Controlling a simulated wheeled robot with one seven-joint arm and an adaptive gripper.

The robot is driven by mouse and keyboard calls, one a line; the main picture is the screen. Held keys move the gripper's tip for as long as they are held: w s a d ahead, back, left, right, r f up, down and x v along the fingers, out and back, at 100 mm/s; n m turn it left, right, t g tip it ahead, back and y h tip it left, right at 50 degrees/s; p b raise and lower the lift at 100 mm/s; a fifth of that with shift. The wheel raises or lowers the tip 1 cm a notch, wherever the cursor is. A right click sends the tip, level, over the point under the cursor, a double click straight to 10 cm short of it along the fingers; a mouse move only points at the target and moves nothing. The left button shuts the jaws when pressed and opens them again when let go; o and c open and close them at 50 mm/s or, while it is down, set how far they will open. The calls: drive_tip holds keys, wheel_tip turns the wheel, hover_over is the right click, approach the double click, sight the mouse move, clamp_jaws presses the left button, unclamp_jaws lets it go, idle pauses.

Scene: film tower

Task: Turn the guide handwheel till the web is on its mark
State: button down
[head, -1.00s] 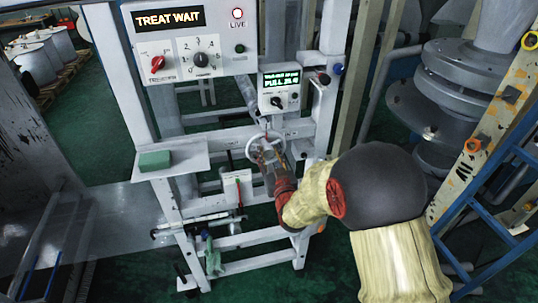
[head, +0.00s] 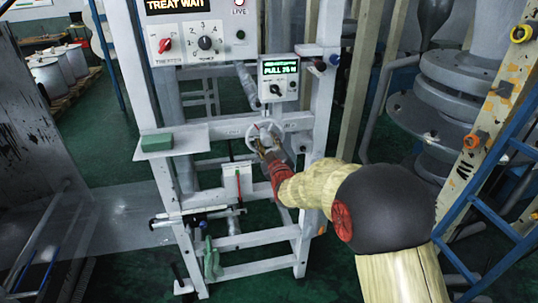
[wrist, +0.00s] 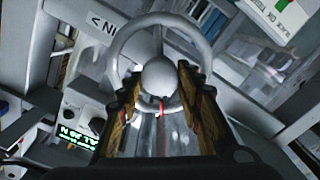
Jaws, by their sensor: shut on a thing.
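The guide handwheel (head: 250,131) is a pale ring on the white frame, below the small display box. In the wrist view its grey rim (wrist: 122,38) arches behind a round grey knob (wrist: 160,76). My gripper (head: 266,150) is at the lower part of the wheel. In the wrist view, my gripper's two fingers (wrist: 160,92) stand on either side of the knob and are shut on it. A thin red line (wrist: 161,108) shows just below the knob. A clear film web (head: 128,216) spreads at the left; I cannot make out its mark.
The display box (head: 278,79) reads PULL with a small number. A panel above reads TREAT WAIT (head: 174,4). A green block (head: 157,142) lies on a shelf left of the wheel. A yellow-and-blue ladder (head: 478,150) and grey machinery stand at the right.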

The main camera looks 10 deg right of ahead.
drive_tip(key=n+b, duration=0.2)
drive_tip(key=n, duration=0.1)
drive_tip(key=shift+f+b, duration=0.2)
drive_tip(key=shift+b, duration=0.15)
drive_tip(key=n+b, duration=0.3)
drive_tip(key=n, duration=0.1)
drive_tip(key=shift+a+f+b, duration=0.1)
drive_tip(key=shift+b, duration=0.3)
drive_tip(key=n+b, duration=0.3)
drive_tip(key=n, duration=0.3)
drive_tip(key=shift+b, duration=0.4)
drive_tip(key=shift+n, duration=0.4)
drive_tip(key=c, duration=1.2)
unclamp_jaws()
drive_tip(key=shift+c, duration=0.2)
drive_tip(key=s, duration=1.2)
